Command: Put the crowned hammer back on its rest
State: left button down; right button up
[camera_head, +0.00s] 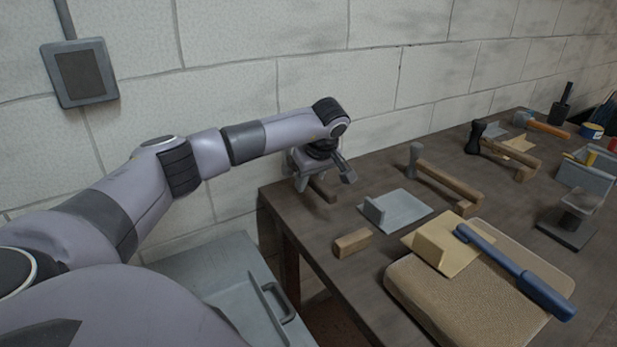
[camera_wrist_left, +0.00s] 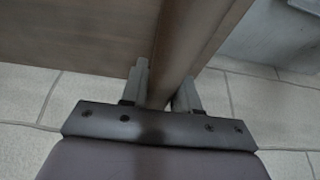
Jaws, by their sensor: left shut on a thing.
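My left gripper (camera_head: 328,178) is over the far left corner of the workbench, shut on a brown wooden handle (camera_head: 322,190). In the left wrist view the same handle (camera_wrist_left: 185,45) runs between the two fingers (camera_wrist_left: 163,92). The head of the held tool is not in sight, so I cannot tell its shape. A grey plate with an upright lip (camera_head: 405,210) and a small wooden block (camera_head: 352,242) lie on the bench, right of and nearer than the gripper, with no tool on them. My right gripper is out of view.
A hammer with a grey head (camera_head: 415,158) and one with a dark head (camera_head: 474,137) lie behind the plate. A blue-handled tool (camera_head: 515,268) rests on a tan plate and pad. A grey tray (camera_head: 585,177) stands far right. A wall is close behind the bench.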

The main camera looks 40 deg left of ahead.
aim_at(314, 176)
pick_arm(q)
jog(key=shift+f+b, duration=0.6)
jog(key=shift+f, duration=0.8)
dwell(0.4)
jog(key=c, duration=0.8)
grip_release()
jog(key=shift+o, duration=0.2)
jog(key=shift+f, duration=0.1)
jog(key=shift+b+v, duration=0.35)
jog(key=shift+v, duration=3.3)
